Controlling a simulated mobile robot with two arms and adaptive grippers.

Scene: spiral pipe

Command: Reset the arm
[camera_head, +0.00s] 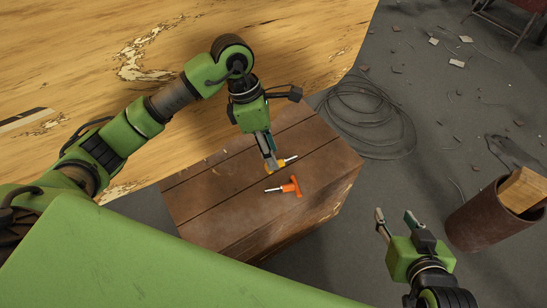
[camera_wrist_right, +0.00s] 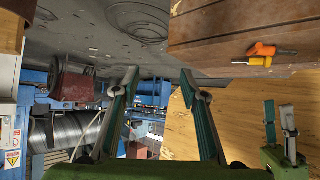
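An orange T-handled tool (camera_head: 292,188) with a metal tip lies on the brown wooden crate (camera_head: 215,205). A yellow tool (camera_head: 282,164) lies just behind it, partly hidden by my left gripper. My left gripper (camera_head: 270,163) points down over the crate; its fingers look empty. In the right wrist view the left gripper's fingers (camera_wrist_right: 279,108) stand apart, away from the orange tool (camera_wrist_right: 262,49) and yellow tool (camera_wrist_right: 258,61). My right gripper (camera_head: 395,214) is open and empty, to the right of the crate; its spread fingers (camera_wrist_right: 158,78) also show in the right wrist view.
A large wooden panel (camera_head: 290,40) lies behind the crate. A coiled cable (camera_head: 370,120) lies on the grey floor. A rusty bin (camera_head: 485,222) with a wood block (camera_head: 522,188) stands right of my right gripper. Debris is scattered at the upper right.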

